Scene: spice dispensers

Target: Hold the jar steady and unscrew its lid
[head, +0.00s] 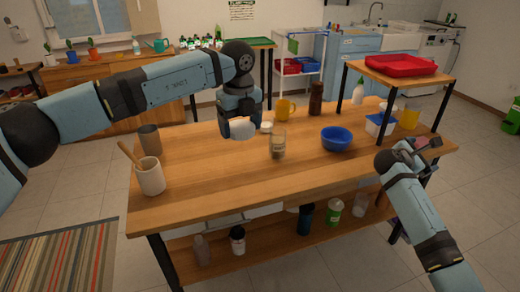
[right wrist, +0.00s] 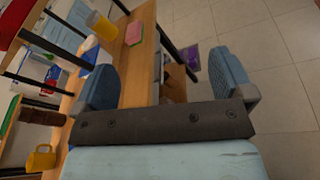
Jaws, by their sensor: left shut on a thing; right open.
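A clear glass jar (head: 278,144) with brownish contents stands upright on the wooden table, near its middle. I cannot make out a lid on it. A flat white disc (head: 266,127) lies just behind it. My left gripper (head: 240,126) points down just left of the glass jar, shut on a small white thing (head: 241,131); its shape is mostly hidden by the hand. My right gripper (head: 424,147) is open and empty off the table's right side, far from the jar. Its two spread fingers also show in the right wrist view (right wrist: 165,75).
A blue bowl (head: 336,138) is right of the jar; a brown bottle (head: 316,98) and yellow mug (head: 285,109) stand behind. A utensil crock (head: 149,176) and grey cup (head: 149,138) are at left. A raised shelf with a red tray (head: 394,65) stands back right. The table's front is clear.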

